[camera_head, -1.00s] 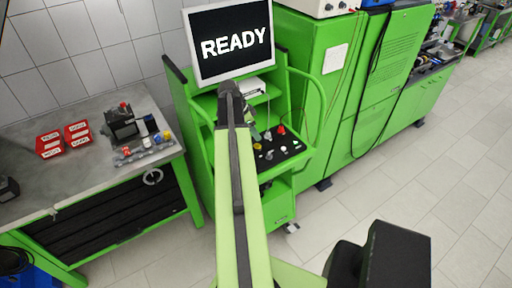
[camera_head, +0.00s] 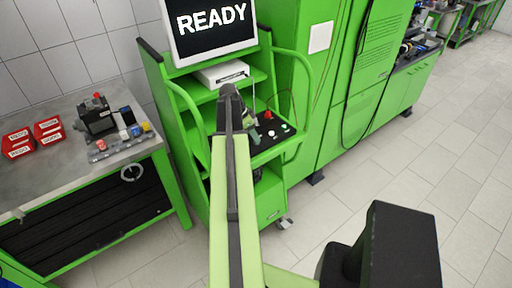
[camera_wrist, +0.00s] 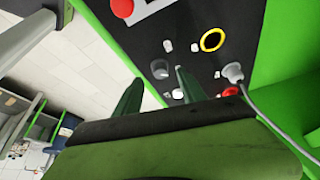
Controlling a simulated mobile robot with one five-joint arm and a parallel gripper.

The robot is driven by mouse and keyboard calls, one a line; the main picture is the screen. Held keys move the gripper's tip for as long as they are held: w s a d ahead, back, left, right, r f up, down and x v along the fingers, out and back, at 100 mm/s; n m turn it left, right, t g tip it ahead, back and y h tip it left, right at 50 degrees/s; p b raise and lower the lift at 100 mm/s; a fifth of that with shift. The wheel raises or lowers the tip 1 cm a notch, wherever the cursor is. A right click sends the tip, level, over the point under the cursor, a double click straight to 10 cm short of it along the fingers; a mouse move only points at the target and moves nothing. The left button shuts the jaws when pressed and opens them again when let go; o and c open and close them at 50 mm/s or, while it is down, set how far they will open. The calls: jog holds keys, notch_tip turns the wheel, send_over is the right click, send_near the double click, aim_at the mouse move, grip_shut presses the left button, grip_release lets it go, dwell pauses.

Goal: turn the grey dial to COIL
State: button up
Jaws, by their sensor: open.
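The black control panel (camera_wrist: 195,22) fills the upper middle of the wrist view; in the head view its panel (camera_head: 283,146) is partly behind my arm. A dark grey round knob (camera_wrist: 160,69), which looks like the grey dial, sits on the panel. My gripper (camera_wrist: 158,80) has its two green fingers apart, one to each side of the knob in the picture. I cannot tell whether they touch it or how deep they reach. No COIL label is legible, and the dial's setting cannot be read. In the head view my gripper is mostly hidden behind the arm.
A monitor (camera_head: 211,22) reads READY. A workbench (camera_head: 40,188) stands left; the floor (camera_head: 400,165) at right is clear.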

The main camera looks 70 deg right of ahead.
jog(key=b+x, duration=0.1)
jog(key=x, duration=0.2)
jog(key=shift+f+b, duration=0.15)
jog(key=shift+b, duration=0.15)
grip_shut()
jog(key=shift+s+d, duration=0.1)
jog(key=shift+d, duration=0.05)
